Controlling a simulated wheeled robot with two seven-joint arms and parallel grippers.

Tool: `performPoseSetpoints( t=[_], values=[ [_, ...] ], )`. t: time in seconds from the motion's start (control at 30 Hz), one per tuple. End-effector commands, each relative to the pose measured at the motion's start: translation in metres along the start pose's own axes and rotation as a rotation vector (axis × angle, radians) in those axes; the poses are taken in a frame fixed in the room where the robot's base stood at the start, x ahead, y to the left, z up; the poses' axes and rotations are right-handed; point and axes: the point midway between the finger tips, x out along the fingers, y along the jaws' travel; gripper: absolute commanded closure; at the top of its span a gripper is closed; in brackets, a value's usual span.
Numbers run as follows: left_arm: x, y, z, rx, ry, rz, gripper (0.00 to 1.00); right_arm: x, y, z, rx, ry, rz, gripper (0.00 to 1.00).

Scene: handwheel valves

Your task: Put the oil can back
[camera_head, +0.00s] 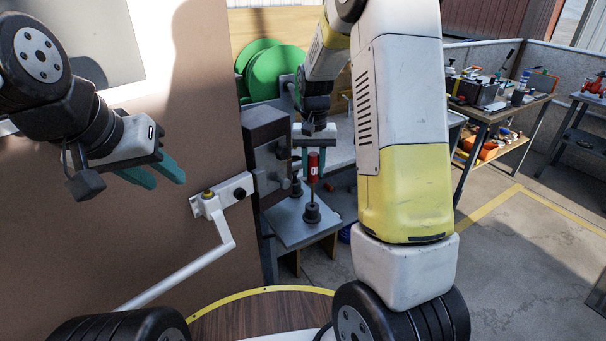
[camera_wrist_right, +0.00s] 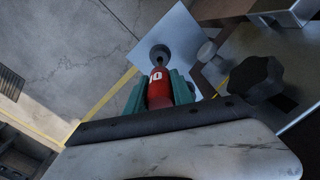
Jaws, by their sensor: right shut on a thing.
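The red oil can (camera_head: 313,170) is upright between the teal fingers of my right gripper (camera_head: 313,158), which is shut on it. A thin spout or rod runs down from the can to a dark round fitting (camera_head: 311,212) on a small grey plate. In the right wrist view the can (camera_wrist_right: 158,88) shows between the fingers of the right gripper (camera_wrist_right: 159,92), in line with the dark fitting (camera_wrist_right: 159,54). I cannot tell whether its lower end touches the fitting. My left gripper (camera_head: 166,178) is open and empty, in front of the brown panel.
A grey plate (camera_head: 295,236) carries the fitting, beside a dark grey block (camera_head: 267,135). A black knob (camera_wrist_right: 257,79) shows close to the right gripper. A white pipe handle (camera_head: 190,265) is on the brown panel (camera_head: 90,240). A cluttered workbench (camera_head: 490,118) stands at the right; the floor before it is clear.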

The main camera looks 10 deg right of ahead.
Motion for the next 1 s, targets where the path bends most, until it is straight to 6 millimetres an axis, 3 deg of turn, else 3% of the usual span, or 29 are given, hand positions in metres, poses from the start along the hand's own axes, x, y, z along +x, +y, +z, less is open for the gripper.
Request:
performPoseSetpoints(
  t=[0.27,0.5,0.7,0.73,0.8,0.83,1.0],
  values=[
    [0.000,0.000,0.000,0.000,0.000,0.000,0.64,0.024,0.000,0.000,-0.001,0.000,0.000,1.00],
    [0.000,0.000,0.000,0.000,0.000,0.000,0.64,0.057,0.000,0.000,-0.001,-0.001,0.001,1.00],
    [0.000,0.000,0.000,0.000,0.000,0.000,0.64,0.059,0.000,-0.001,-0.001,0.003,-0.001,1.00],
    [0.000,0.000,0.000,0.000,0.000,0.000,0.64,0.059,0.000,-0.001,-0.001,0.003,0.000,0.67],
    [0.000,0.000,0.000,0.000,0.000,0.000,0.64,0.059,0.000,-0.001,-0.001,0.003,0.000,0.53],
    [0.000,0.000,0.000,0.000,0.000,0.000,0.64,0.059,0.000,-0.001,-0.001,0.003,0.000,0.49],
    [0.000,0.000,0.000,0.000,0.000,0.000,0.64,0.059,0.000,-0.001,-0.001,0.002,0.000,0.49]
  ],
)
